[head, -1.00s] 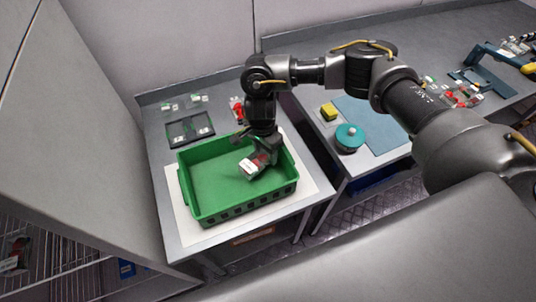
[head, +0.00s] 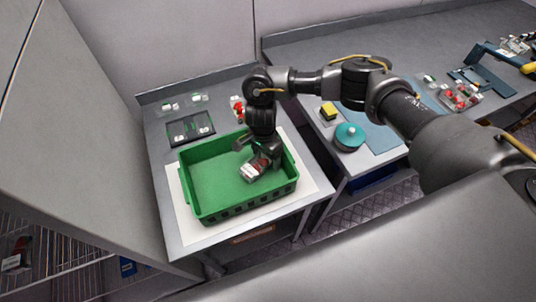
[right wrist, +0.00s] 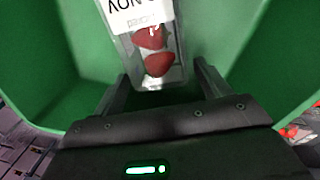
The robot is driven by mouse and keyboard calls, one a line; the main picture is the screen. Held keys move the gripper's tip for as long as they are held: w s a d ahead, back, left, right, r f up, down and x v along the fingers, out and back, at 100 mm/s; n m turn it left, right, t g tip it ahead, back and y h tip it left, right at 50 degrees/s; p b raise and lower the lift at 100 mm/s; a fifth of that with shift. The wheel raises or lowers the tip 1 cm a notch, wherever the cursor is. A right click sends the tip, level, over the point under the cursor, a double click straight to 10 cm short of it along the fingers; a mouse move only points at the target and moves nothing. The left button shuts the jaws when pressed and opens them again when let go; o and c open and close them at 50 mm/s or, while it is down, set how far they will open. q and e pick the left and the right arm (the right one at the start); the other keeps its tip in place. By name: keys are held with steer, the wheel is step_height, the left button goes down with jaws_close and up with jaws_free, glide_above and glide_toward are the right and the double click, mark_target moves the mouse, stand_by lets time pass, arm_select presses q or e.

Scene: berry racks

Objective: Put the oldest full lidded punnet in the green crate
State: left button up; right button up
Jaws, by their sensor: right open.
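The green crate (head: 205,212) stands on a white mat on the left bench. One clear punnet with red berries and a white label (head: 255,168) is inside the crate, near its right end, and looks tilted in the head view. My right gripper (head: 258,153) is in the crate above it, jaws open. In the right wrist view the punnet (right wrist: 156,67) shows its berries and an upside-down label reading "NOV" (right wrist: 138,12). Its near end lies between my spread fingers (right wrist: 160,88), with gaps at both sides. My left gripper is not in view.
A dark tray (head: 190,128) and small clear punnets (head: 183,103) lie behind the crate. A red-filled punnet (head: 237,108) stands close behind my arm. The right bench holds a teal round object (head: 349,136), a yellow block (head: 328,111) and more red-filled punnets (head: 460,97).

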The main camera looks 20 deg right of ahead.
steer(key=shift+r, duration=0.2)
step_height(320, 180, up, 12)
steer(key=b, duration=0.2)
steer(key=shift+w+a, duration=0.2)
steer(key=shift+w, duration=0.2)
